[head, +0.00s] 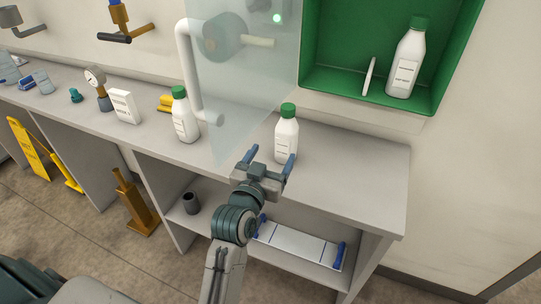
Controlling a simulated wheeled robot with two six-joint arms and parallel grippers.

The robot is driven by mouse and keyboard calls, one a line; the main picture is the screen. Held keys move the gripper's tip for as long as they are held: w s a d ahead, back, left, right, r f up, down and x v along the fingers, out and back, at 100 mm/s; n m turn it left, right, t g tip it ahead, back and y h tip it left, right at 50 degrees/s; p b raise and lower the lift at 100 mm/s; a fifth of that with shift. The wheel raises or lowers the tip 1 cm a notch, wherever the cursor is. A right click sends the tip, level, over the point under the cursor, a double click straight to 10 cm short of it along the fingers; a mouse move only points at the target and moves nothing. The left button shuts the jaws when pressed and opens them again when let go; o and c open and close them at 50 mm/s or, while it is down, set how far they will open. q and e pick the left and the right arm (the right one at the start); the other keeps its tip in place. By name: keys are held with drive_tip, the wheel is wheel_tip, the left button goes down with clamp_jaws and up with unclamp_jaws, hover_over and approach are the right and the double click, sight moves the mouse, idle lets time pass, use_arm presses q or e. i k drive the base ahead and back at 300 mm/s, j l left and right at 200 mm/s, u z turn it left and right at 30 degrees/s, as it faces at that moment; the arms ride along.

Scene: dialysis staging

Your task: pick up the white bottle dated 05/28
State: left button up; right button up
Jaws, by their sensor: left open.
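Three white bottles with green caps are in view, and their label dates are too small to read. One bottle (286,141) stands upright on the grey counter near its right part. A third bottle (407,65) stands in the green wall box. My left gripper (269,161) is open and empty, its blue-tipped fingers spread just in front of the right counter bottle. That bottle's lower part is close to the right finger; I cannot tell whether they touch. My right gripper is not in view.
A clear panel (245,80) with a white handle (187,70) rises over the counter (350,180). A white box (124,107) and a gauge (96,77) stand to the left. A white tray (298,246) lies on the shelf below. The counter's right end is clear.

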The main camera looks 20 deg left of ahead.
sight(185, 123)
drive_tip(key=u, duration=1.25)
